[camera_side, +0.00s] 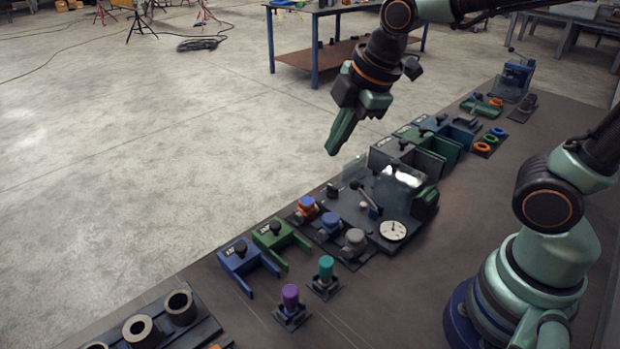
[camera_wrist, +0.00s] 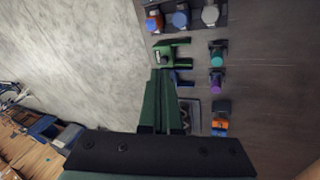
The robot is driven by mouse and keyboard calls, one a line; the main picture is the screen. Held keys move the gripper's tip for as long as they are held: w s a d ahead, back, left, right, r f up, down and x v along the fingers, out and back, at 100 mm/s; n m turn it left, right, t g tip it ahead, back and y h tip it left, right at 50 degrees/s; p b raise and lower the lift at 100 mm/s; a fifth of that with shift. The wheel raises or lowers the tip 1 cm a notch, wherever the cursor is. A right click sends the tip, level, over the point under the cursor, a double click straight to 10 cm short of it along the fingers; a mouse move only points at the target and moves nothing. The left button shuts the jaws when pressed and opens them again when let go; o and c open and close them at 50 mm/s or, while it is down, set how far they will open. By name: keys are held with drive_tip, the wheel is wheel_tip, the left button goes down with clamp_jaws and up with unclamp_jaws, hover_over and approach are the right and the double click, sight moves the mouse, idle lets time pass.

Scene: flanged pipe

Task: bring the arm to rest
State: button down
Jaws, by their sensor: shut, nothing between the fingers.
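My gripper (camera_side: 333,149) hangs in the air above the far edge of the work table (camera_side: 400,290) in the side view, pointing down and slightly left. Its green fingers are together with nothing between them, and it touches nothing. In the wrist view, the shut fingers (camera_wrist: 161,75) reach up the middle of the picture. A green fork-shaped block (camera_wrist: 168,53) lies just beyond the tips there, and the fingers partly hide a blue one.
Below stand a panel with a round gauge (camera_side: 393,230), a clear shield (camera_side: 403,175), a purple-topped part (camera_side: 290,297), a teal-topped part (camera_side: 326,268) and a green fork block (camera_side: 281,240). Dark rings (camera_side: 180,306) sit lower left.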

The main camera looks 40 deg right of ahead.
drive_tip(key=s+d+r+m+t, duration=0.1)
drive_tip(key=s+d+m, duration=0.3)
drive_tip(key=m, duration=1)
drive_tip(key=shift+s+d+r+m+h, duration=0.3)
drive_tip(key=shift+d+h, duration=0.1)
drive_tip(key=shift+d, duration=0.75)
